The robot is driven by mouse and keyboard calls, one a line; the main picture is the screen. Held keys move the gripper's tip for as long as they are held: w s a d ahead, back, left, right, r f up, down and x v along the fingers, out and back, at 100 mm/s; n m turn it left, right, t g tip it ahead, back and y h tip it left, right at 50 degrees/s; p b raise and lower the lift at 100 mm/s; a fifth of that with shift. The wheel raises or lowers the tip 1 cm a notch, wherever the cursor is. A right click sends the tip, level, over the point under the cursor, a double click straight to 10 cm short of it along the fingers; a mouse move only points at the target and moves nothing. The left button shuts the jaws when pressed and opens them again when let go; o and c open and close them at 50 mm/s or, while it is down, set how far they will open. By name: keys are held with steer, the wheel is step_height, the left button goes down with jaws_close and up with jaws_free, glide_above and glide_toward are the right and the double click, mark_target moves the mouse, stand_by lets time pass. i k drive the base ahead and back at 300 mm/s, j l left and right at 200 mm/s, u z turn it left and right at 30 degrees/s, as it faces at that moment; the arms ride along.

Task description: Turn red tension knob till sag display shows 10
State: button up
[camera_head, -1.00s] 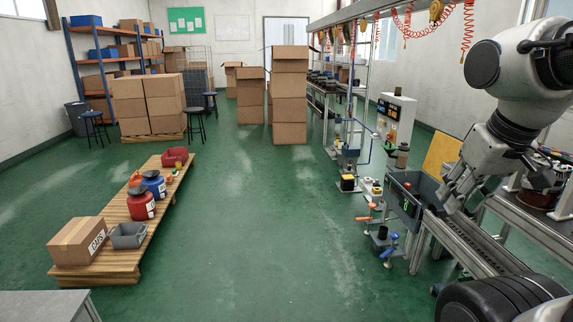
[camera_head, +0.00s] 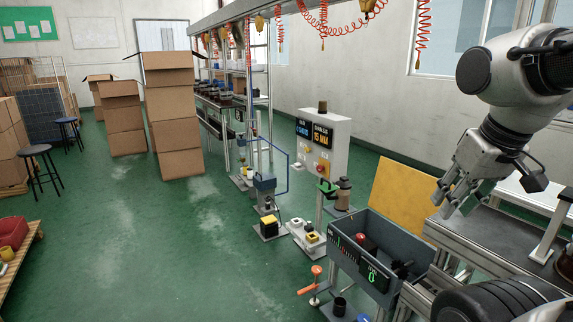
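A light grey control panel (camera_head: 335,130) stands upright on a post in the middle of the head view. Its right-hand dark screen, the sag display (camera_head: 321,137), reads "15 MM" in orange. A small red knob (camera_head: 322,171) sits low on the panel's front, on a yellowish patch; I take it for the tension knob. My gripper (camera_head: 452,203) hangs at the right of the view, pointing down and left, well apart from the panel. Its fingers look spread, with nothing between them.
A grey bin (camera_head: 352,262) with a green "0" readout stands below my gripper. Beside it are a yellow board (camera_head: 402,192) and an orange-handled clamp (camera_head: 316,275). Stacked cartons (camera_head: 172,120) stand farther left. Green floor (camera_head: 190,260) is open at left.

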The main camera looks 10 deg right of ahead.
mark_target(360, 238)
steer(key=i+z, duration=0.25)
steer(key=i, duration=0.65)
